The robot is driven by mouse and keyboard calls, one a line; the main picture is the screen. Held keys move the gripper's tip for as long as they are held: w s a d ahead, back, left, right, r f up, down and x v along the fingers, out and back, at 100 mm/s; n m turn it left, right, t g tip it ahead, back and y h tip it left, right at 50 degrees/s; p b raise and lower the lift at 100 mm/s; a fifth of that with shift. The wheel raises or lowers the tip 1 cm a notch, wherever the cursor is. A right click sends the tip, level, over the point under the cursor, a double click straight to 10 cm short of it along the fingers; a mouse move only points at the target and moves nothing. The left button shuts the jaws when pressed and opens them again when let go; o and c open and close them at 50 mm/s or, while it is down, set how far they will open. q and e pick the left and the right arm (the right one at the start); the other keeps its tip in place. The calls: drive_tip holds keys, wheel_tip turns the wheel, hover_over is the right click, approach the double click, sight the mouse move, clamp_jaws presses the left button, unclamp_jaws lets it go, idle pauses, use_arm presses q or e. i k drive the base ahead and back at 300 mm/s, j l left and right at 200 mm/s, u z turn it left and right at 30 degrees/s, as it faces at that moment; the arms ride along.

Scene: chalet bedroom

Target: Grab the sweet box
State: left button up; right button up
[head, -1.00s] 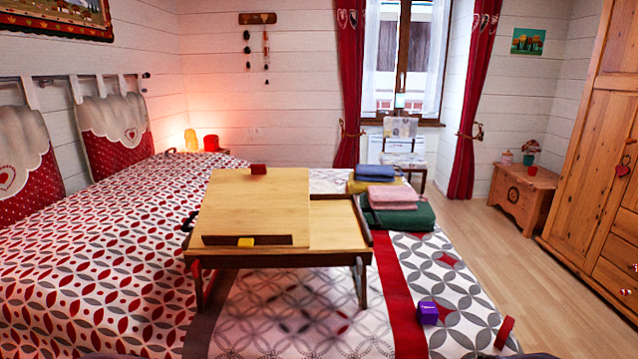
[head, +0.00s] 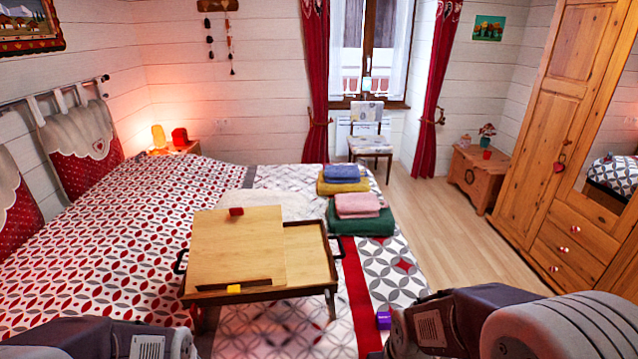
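No box is plainly marked as the sweet box. A small purple box (head: 384,320) sits on the bed at the right of the wooden bed tray, close to my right arm, which may hide part of it. A small red box (head: 236,211) lies on the tray's tilted top. A small yellow block (head: 234,289) sits at the tray's front ledge. My left and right arms show at the bottom corners, but no gripper fingers are visible.
The wooden bed tray (head: 306,238) stands on the patterned bed. Folded towels (head: 361,222) lie behind it on the right. Wooden floor (head: 428,220) is open between bed and wardrobe (head: 535,110). A chair (head: 371,146) stands by the window.

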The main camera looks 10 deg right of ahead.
sight(383, 318)
drive_tip(key=i+j+z, duration=0.25)
drive_tip(key=i+j, duration=0.45)
drive_tip(key=j, duration=0.1)
